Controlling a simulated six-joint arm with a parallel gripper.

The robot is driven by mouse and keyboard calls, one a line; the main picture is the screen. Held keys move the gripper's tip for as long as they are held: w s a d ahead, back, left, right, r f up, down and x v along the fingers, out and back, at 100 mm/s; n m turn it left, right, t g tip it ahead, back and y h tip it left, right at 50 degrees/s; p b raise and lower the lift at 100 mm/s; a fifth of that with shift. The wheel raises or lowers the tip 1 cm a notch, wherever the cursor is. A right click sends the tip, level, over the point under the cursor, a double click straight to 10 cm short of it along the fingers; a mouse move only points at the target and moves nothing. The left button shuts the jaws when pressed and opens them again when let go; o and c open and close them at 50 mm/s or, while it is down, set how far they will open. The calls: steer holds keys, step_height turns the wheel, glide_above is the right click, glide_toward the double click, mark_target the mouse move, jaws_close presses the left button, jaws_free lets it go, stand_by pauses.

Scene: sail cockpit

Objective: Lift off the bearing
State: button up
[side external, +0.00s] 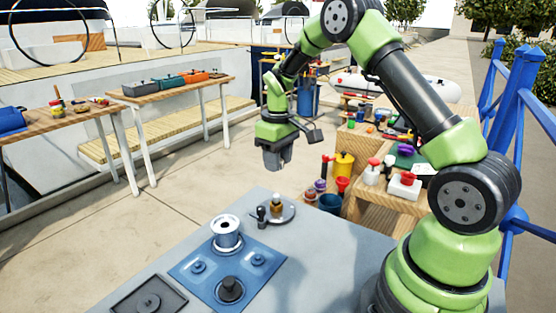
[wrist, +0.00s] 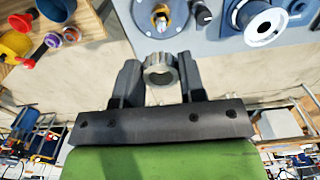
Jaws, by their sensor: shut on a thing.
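My gripper (side external: 277,155) hangs in the air beyond the far edge of the grey worktop, pointing down. A silver drum (side external: 226,229) stands on a blue mat (side external: 195,288).
The mat also bears a black knob-like part (side external: 231,288) and low blue round parts. A black tray (side external: 148,300) sits at the worktop's near left corner. A wooden bench with a yellow can (side external: 344,164) and bottles stands right of my gripper. Open floor lies to the left.

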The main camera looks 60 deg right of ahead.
steer(key=shift+r, duration=2)
